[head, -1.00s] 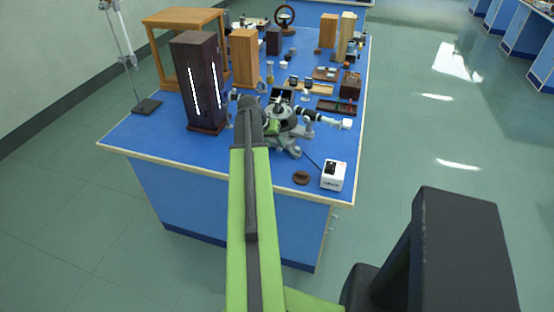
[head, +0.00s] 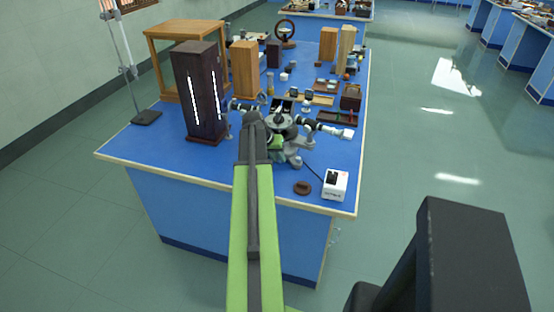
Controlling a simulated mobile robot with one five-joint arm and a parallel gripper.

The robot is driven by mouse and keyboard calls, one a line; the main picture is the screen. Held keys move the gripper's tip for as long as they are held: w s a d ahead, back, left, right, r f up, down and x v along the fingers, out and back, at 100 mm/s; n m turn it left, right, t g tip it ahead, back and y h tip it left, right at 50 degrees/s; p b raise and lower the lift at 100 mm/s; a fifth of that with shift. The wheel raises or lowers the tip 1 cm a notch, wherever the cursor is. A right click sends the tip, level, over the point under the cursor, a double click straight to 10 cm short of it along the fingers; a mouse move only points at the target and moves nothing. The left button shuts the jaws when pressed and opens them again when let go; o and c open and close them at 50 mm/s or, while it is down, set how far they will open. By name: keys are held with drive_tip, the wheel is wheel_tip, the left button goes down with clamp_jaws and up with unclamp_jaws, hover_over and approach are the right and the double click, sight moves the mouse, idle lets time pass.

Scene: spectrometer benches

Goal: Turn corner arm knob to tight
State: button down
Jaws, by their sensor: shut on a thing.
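The spectrometer (head: 283,121) stands on the blue bench, with a round dark table in its middle and a pale-ended tube (head: 333,131) pointing right. My green and black arm reaches over the bench front to its near left side. My gripper (head: 275,141) shows only as a small green part beside the spectrometer's body, low at its near side. It is shut on a small part there, taken as the corner arm knob. The knob and the fingertips are hidden behind my arm, so the knob's turn cannot be seen.
A tall dark lamp housing (head: 201,95) with bright slits stands left of the spectrometer. A white box (head: 335,185) and a brown disc (head: 303,187) lie near the front right corner. Wooden blocks and trays fill the back. The bench's front left (head: 145,155) is clear.

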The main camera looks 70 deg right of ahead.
drive_tip(key=shift+a, duration=0.25)
drive_tip(key=shift+s+d+r+t, duration=0.1)
drive_tip(key=shift+s+d+t, duration=0.1)
drive_tip(key=shift+t, duration=0.2)
drive_tip(key=shift+s+t+p, duration=0.15)
drive_tip(key=shift+t+p, duration=0.25)
drive_tip(key=shift+t, duration=0.1)
drive_tip(key=t, duration=0.1)
drive_tip(key=m+t, duration=0.1)
drive_tip(key=t, duration=0.1)
drive_tip(key=shift+s+d+f+b, duration=0.1)
drive_tip(key=shift+s+f+b, duration=0.1)
drive_tip(key=shift+s+b, duration=0.2)
drive_tip(key=t+b, duration=0.2)
drive_tip(key=m+t+b, duration=0.1)
drive_tip(key=t, duration=0.1)
drive_tip(key=shift+s+d+f+b, duration=0.1)
drive_tip(key=shift+s+f+b, duration=0.2)
drive_tip(key=shift+s+b, duration=0.05)
drive_tip(key=shift+s+t+b, duration=0.1)
drive_tip(key=shift+t+b, duration=0.8)
drive_tip(key=shift+b, duration=0.35)
drive_tip(key=shift+r+m+t, duration=0.15)
drive_tip(key=shift+m+t, duration=0.15)
drive_tip(key=shift+t, duration=0.1)
